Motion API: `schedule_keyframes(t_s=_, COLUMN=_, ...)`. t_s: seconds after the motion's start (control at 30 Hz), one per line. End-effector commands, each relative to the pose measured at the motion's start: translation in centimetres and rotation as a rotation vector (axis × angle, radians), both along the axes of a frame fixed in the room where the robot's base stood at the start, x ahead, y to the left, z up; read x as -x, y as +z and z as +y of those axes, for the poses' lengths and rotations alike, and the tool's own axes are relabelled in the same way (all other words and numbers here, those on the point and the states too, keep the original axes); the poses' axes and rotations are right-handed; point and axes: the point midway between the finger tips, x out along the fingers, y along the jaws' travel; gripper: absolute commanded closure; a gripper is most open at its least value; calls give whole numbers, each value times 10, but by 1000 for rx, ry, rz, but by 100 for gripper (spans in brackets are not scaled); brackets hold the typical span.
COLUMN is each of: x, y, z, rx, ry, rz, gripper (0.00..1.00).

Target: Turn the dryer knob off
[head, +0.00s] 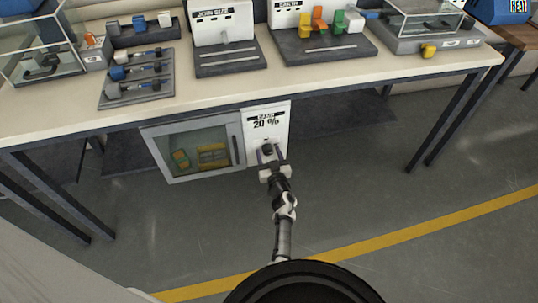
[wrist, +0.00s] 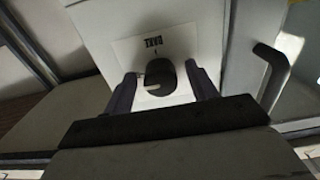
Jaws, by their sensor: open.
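The dryer is a low cabinet under the bench with a white control panel (head: 268,121) that reads "20 %". Its glass door (head: 196,150) is closed, with yellow and green items behind it. The dark round knob (wrist: 160,76) with a pale mark sits on a white plate in the wrist view. My gripper (head: 269,153) is at the lower panel. In the wrist view my gripper (wrist: 161,84) is open, with one finger on either side of the knob. I cannot tell whether the fingers touch it. In the head view the knob (head: 267,147) is mostly hidden by the gripper.
The bench (head: 330,75) stands above the dryer, with a tool tray (head: 138,82), labelled stations and glass-walled boxes on top. The dryer door's dark handle (wrist: 277,66) is beside the panel in the wrist view. The floor in front is clear, crossed by a yellow line (head: 400,236).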

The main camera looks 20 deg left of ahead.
Motion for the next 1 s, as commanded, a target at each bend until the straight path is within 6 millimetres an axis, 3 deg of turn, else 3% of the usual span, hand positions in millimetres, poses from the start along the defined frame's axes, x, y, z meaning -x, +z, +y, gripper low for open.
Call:
schedule_keyframes(t_s=0.07, x=0, y=0, z=0, rx=0, ry=0, rz=0, gripper=48)
schedule_keyframes(t_s=0.37, x=0, y=0, z=0, rx=0, ry=0, rz=0, gripper=87)
schedule_keyframes(t_s=0.67, x=0, y=0, z=-1, rx=29, ry=-1, rz=-20, gripper=87)
schedule_keyframes(t_s=1.0, x=0, y=0, z=-2, rx=209, ry=-1, rz=-141, gripper=87)
